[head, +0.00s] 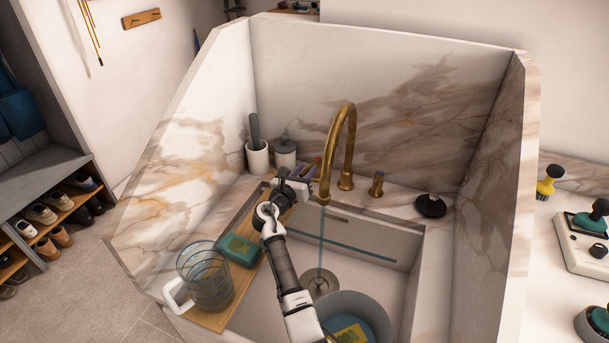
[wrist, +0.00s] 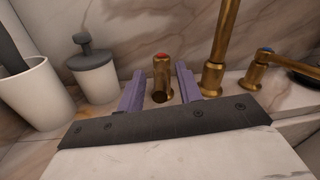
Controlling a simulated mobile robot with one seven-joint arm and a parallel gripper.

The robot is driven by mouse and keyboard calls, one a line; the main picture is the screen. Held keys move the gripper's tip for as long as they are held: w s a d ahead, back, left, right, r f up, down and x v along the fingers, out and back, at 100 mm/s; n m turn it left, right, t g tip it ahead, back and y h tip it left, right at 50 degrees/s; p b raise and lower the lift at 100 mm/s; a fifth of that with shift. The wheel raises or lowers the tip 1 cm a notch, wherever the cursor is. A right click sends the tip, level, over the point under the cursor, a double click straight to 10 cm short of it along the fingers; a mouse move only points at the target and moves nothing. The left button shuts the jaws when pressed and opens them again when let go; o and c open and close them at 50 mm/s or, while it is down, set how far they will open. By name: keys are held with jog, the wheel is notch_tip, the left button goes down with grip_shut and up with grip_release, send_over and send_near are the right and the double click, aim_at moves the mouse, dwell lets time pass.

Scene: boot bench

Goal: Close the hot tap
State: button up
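The hot tap (wrist: 162,82) is a short brass handle with a red mark on top, just left of the brass spout (wrist: 222,50) in the wrist view. My gripper (wrist: 159,73) is open, with one purple finger on each side of the hot tap. I cannot tell whether either finger touches it. In the head view my gripper (head: 307,172) is at the back left of the sink and mostly hides the hot tap. A thin stream of water (head: 321,245) runs from the spout (head: 350,125) into the sink.
The cold tap (wrist: 262,65), marked blue, stands right of the spout. A white cup (wrist: 35,95) and lidded jar (wrist: 93,75) stand left. A wooden board (head: 212,318) bears a glass jug (head: 205,278) and a teal sponge (head: 240,250). A grey bowl (head: 375,305) sits in the sink.

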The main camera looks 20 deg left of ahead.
jog(key=shift+w, duration=0.1)
grip_shut()
